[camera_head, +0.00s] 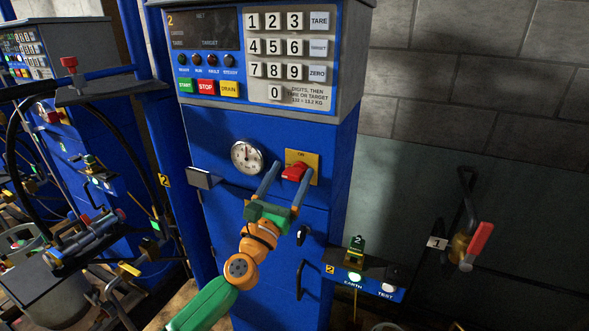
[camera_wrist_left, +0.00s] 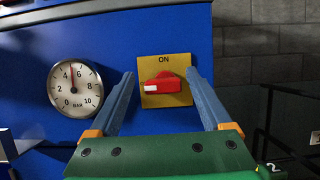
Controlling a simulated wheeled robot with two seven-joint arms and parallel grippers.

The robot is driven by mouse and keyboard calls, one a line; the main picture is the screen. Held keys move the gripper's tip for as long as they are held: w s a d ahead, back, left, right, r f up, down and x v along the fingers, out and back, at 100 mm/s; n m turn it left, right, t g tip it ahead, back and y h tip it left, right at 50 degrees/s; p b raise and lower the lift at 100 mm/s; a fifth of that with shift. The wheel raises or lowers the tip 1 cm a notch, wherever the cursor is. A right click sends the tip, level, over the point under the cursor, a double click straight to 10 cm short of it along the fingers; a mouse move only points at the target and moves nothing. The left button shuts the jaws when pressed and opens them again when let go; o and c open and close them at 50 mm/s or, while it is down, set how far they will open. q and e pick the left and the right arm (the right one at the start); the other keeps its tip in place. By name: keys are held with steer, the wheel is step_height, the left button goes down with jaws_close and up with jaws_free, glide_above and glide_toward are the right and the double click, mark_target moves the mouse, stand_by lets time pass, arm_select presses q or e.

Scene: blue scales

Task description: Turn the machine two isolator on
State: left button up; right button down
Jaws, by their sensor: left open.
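The machine two isolator is a red rotary knob (camera_head: 294,172) on a yellow plate (camera_head: 302,155) on the blue cabinet front. In the left wrist view the knob (camera_wrist_left: 163,84) lies about horizontal, its white-marked end pointing left, with the word ON above it on the plate. My left gripper (camera_head: 292,169) is open in front of the plate, its two blue fingers to either side of the knob. In the left wrist view a gap shows between the knob and each finger. I cannot tell how far the fingertips are from the plate. My right gripper is not in view.
A round pressure gauge (camera_head: 247,157) sits left of the isolator. The keypad panel (camera_head: 290,50) is above. An earth and test box (camera_head: 365,275) with a green light juts out at lower right. A red-handled valve (camera_head: 478,243) is on the right wall. Another blue machine stands left.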

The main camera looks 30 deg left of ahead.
arm_select(q)
steer(key=shift+w+d, duration=0.15)
steer(key=shift+w, duration=0.55)
steer(key=shift+s+r, duration=0.1)
steer(key=shift+s, duration=0.1)
steer(key=c, duration=0.3)
jaws_close()
